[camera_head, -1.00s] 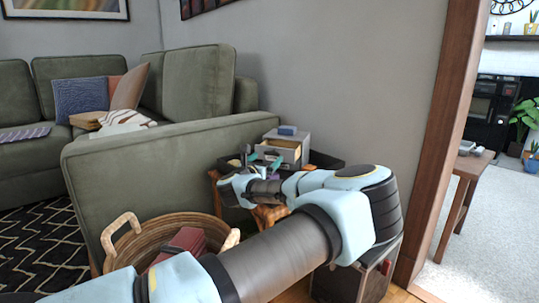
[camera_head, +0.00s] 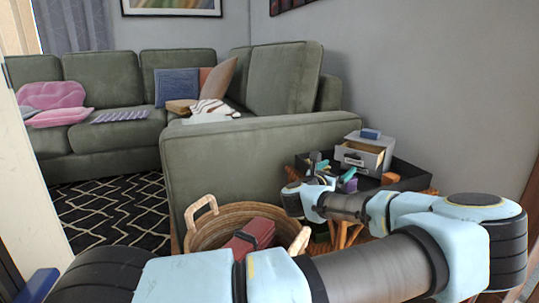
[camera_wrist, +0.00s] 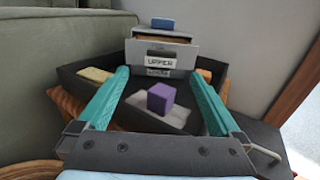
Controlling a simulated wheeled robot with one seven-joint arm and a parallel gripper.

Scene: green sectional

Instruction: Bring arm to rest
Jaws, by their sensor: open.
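My arm crosses the lower right of the head view, bent at the elbow. My gripper (camera_head: 318,164) points at the small side table by the sofa's end. In the wrist view my gripper (camera_wrist: 160,98) is open, with its two teal fingers spread wide and nothing between them in its hold. Beyond and below the fingers is a dark tray (camera_wrist: 130,112) with a purple block (camera_wrist: 161,98) in it. A small grey drawer box (camera_wrist: 185,52) labelled "UPPER" stands behind, with a blue block (camera_wrist: 162,23) on top.
A green sectional sofa (camera_head: 250,160) fills the middle. A wicker basket (camera_head: 208,232) holding a red object (camera_head: 248,237) stands near my arm. The drawer box (camera_head: 376,150) has an open drawer. A wall is at right; a patterned rug (camera_head: 110,205) lies left.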

